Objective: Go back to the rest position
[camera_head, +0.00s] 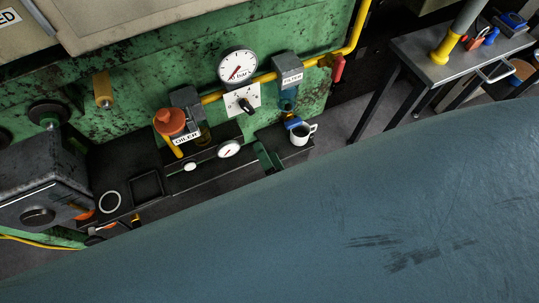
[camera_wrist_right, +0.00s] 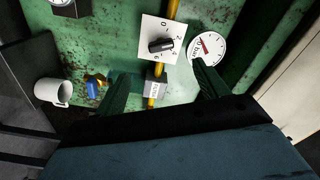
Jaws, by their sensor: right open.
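My right arm's large blue-grey link fills the lower right of the head view. A dark green part of my right gripper (camera_head: 267,158) shows just above the link, in front of the dark shelf (camera_head: 222,172); the rest is hidden. In the right wrist view the two green fingers of my right gripper (camera_wrist_right: 161,72) stand wide apart with nothing held between them. They point at the green panel (camera_wrist_right: 103,45), with the filter block (camera_wrist_right: 155,88) and the rotary switch (camera_wrist_right: 160,45) seen between them. I do not see my left gripper.
A white mug (camera_head: 300,135) stands on the shelf's right end, near the gripper. A pressure gauge (camera_head: 237,66), yellow pipe (camera_head: 352,30) and oiler (camera_head: 186,97) project from the panel. A dark machine (camera_head: 38,190) is at left, a workbench (camera_head: 425,48) at upper right.

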